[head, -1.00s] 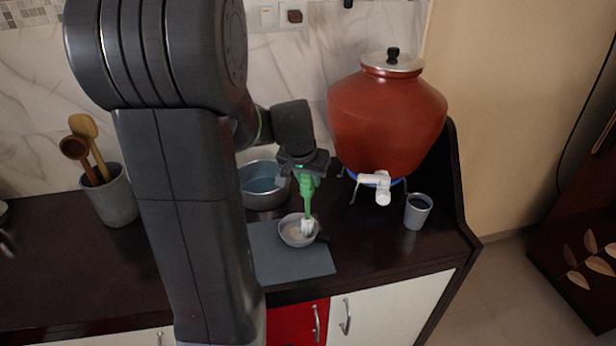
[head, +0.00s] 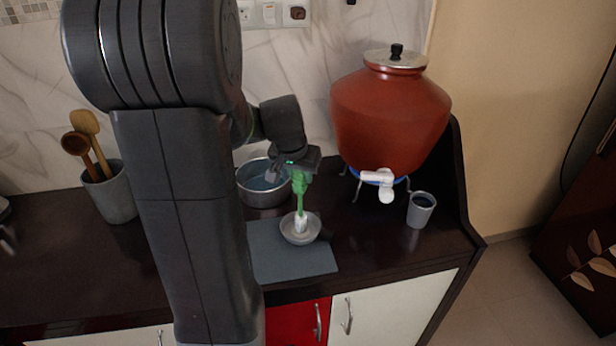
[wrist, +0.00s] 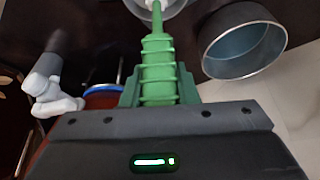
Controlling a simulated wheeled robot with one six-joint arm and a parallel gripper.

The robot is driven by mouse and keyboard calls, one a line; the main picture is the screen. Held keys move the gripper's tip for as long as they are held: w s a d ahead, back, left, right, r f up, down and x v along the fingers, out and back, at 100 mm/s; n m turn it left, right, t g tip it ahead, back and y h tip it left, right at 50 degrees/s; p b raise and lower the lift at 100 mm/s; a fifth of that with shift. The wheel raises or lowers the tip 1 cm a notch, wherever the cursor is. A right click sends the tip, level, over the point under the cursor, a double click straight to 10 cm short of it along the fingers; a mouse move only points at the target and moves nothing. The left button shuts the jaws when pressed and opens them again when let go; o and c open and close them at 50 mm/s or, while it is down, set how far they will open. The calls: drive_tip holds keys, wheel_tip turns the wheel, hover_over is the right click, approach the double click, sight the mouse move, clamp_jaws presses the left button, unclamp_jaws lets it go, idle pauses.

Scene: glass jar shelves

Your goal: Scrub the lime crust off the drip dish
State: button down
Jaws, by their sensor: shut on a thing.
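My gripper (head: 299,170) is shut on a green-handled brush (head: 301,193). The brush hangs down with its white head (head: 301,222) inside the drip dish, apparently touching the inside. The drip dish (head: 286,236) is a small, shallow grey bowl on the grey mat. In the wrist view the ribbed green handle (wrist: 158,70) runs up from my gripper (wrist: 158,100) to the dish (wrist: 178,10), which is cut off at the top edge. The lime crust cannot be made out clearly at this size.
A metal pan of water (head: 250,197) stands behind the dish. A red clay water pot (head: 388,120) with a white tap (head: 378,178) and a grey cup (head: 421,212) are to the right. A utensil crock (head: 112,195) is at left. The grey mat (head: 290,265) is clear in front.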

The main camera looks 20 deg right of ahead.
drive_tip(key=shift+w+a, duration=1)
drive_tip(key=shift+w, duration=0.1)
drive_tip(key=shift+s, duration=0.1)
drive_tip(key=s+d, duration=0.3)
drive_tip(key=d, duration=0.1)
drive_tip(key=shift+s, duration=0.4)
drive_tip(key=shift+a, duration=0.1)
drive_tip(key=shift+w+a+b, duration=0.65)
drive_tip(key=shift+w+a, duration=1.25)
drive_tip(key=shift+w, duration=0.05)
